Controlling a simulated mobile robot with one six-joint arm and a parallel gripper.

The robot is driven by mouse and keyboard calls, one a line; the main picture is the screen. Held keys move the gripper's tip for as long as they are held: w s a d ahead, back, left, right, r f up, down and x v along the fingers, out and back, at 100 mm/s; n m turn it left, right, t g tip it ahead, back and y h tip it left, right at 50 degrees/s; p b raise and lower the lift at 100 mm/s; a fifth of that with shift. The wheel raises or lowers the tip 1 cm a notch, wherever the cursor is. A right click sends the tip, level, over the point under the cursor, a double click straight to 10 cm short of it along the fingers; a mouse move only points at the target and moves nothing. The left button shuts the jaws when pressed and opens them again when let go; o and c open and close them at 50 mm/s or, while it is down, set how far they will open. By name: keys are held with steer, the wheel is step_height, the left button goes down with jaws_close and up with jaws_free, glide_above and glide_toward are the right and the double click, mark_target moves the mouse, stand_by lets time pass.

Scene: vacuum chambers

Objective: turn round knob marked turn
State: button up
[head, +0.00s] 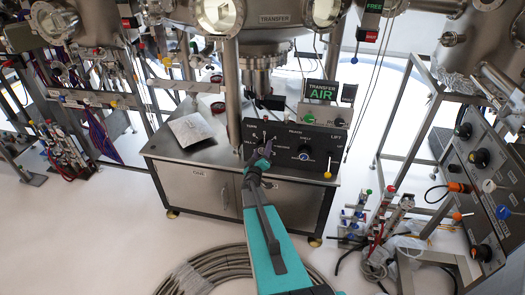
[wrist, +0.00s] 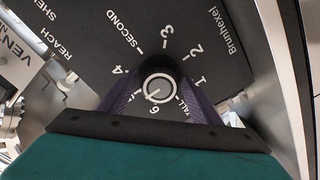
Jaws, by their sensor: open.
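A round dark knob (wrist: 158,88) with a pale ring and pointer sits on the dark panel in the wrist view, circled by the numerals 1 to 6. The dark purple fingers of my gripper (wrist: 157,98) stand open on either side of it, and I cannot tell whether they touch it. No "turn" label is readable there. In the head view my gripper (head: 263,152) is at the left part of the control panel (head: 325,140), where the arm hides most of the knob. The small panel lettering is hard to read.
A second round knob (head: 304,154) and a yellow-tipped lever (head: 327,172) under "LIFT" are to the right on the panel. A paper sheet (head: 191,128) lies on the steel cabinet. A coiled hose (head: 215,270) lies on the floor. Racks stand on both sides.

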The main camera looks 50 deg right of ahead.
steer(key=shift+a, duration=0.1)
steer(key=b+v, duration=0.3)
steer(key=v, duration=1)
steer(key=shift+s+a+b, duration=0.2)
steer(key=shift+a+b, duration=0.05)
steer(key=shift+b, duration=0.15)
stand_by(1.0)
